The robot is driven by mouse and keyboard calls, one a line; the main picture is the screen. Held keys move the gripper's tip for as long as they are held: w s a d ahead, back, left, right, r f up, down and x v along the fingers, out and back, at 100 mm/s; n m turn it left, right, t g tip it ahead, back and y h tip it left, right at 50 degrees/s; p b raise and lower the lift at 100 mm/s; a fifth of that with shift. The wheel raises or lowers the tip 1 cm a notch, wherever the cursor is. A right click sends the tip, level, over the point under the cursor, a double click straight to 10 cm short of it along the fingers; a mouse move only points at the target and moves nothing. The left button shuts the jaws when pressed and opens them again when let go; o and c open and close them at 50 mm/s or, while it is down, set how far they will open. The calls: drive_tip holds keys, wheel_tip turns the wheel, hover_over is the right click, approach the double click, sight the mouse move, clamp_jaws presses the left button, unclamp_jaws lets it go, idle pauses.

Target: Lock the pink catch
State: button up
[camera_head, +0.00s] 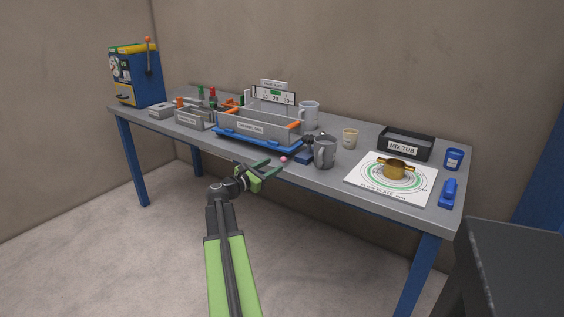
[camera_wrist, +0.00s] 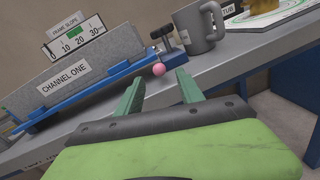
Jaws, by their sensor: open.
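The pink catch (camera_head: 284,159) shows as a small pink ball at the right front end of the blue frame (camera_head: 257,141), near the table's front edge. In the wrist view the pink ball (camera_wrist: 158,69) sits just beyond my gripper's fingers, below a black T-shaped handle (camera_wrist: 163,37). My gripper (camera_head: 275,166) is open and empty, just in front of the table edge and close to the ball. In the wrist view its two green fingers (camera_wrist: 158,93) are spread, with the ball ahead between their tips. Whether the catch is locked cannot be told.
A grey mug (camera_head: 324,153) stands right of the catch. The channel tray (camera_head: 247,125) rests on the blue frame, with a slope scale (camera_head: 273,96) behind. Right are a mix tub (camera_head: 405,146), a flow plate mat (camera_head: 365,186) with a brass piece (camera_head: 394,172), and blue items.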

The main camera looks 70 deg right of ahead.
sight(282, 161)
drive_tip(key=x, duration=0.6)
drive_tip(key=shift+a, duration=0.1)
drive_tip(key=shift+c, duration=0.4)
clamp_jaws()
